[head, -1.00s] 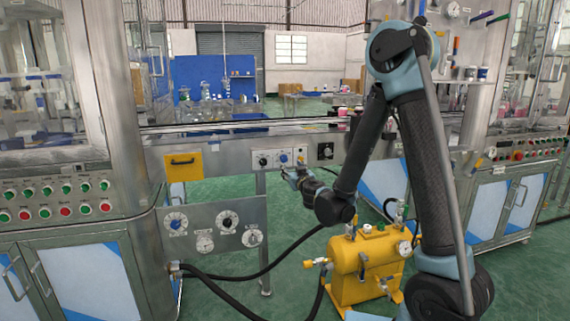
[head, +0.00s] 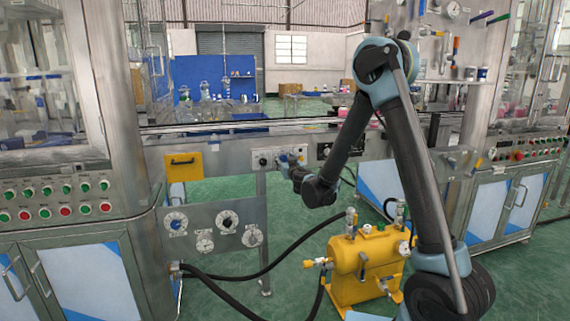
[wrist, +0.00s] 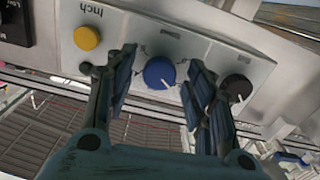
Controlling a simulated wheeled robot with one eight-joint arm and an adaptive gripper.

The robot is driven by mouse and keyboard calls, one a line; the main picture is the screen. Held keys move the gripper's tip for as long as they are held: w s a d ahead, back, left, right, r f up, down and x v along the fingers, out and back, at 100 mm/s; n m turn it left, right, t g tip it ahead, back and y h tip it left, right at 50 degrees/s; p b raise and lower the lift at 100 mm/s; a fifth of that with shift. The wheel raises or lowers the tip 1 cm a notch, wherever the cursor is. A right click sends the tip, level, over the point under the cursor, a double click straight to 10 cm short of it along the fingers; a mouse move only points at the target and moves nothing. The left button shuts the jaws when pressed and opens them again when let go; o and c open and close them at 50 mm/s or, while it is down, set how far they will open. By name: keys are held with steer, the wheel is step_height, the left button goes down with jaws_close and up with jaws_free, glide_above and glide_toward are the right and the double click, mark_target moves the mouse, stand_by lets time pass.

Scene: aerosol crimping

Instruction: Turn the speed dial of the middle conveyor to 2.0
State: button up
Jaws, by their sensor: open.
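A blue speed dial (wrist: 160,73) with a white pointer line sits on the conveyor's control panel (wrist: 205,52). In the wrist view its pointer slants to the lower right. My gripper (wrist: 160,58) is open, with one finger on each side of the dial. A gap shows on both sides, so the fingers do not appear to grip it. The scale marks around the dial are too small to read. In the head view my gripper (head: 289,165) is at the panel and covers much of the dial.
A black dial (wrist: 237,88) is close beside the right finger in the wrist view. A yellow button (wrist: 87,37) marked Inch and a small dark knob (wrist: 85,68) are on the left. A yellow tank unit (head: 365,265) stands on the floor.

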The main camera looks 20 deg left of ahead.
steer(key=shift+c, duration=0.5)
steer(key=c, duration=1)
steer(key=shift+o, duration=0.2)
steer(key=shift+n, duration=0.4)
steer(key=o, duration=1.1)
steer(key=shift+c, duration=0.2)
steer(key=v, duration=1.2)
